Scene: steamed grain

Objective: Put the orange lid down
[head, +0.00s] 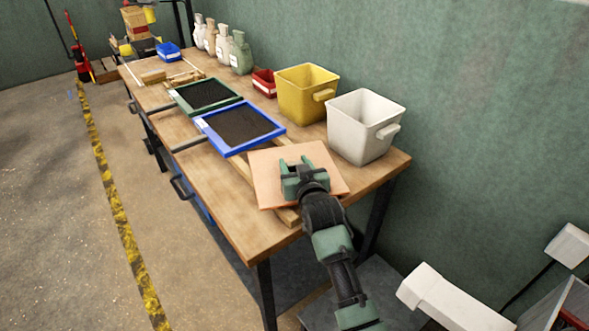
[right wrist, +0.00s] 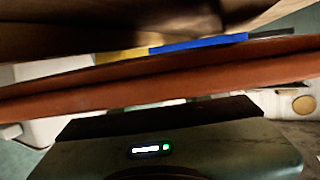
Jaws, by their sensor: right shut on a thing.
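The orange lid (head: 266,184) is a flat, square, salmon-coloured plate over the near end of the wooden table (head: 240,228). It lies about level, above wooden rails (head: 288,216); I cannot tell if it touches them. My right gripper (head: 297,166) is shut on the lid, near its middle in the head view. In the right wrist view the lid (right wrist: 160,86) shows edge-on as an orange-brown band across the picture, in front of my gripper. The grip point itself is hidden. My left gripper is not in view.
A white bin (head: 362,128) and a yellow bin (head: 303,95) stand behind the lid by the wall. A blue-framed tray (head: 237,150) and a green-framed tray (head: 207,113) of dark material lie farther along. Bare tabletop shows at the front left of the lid.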

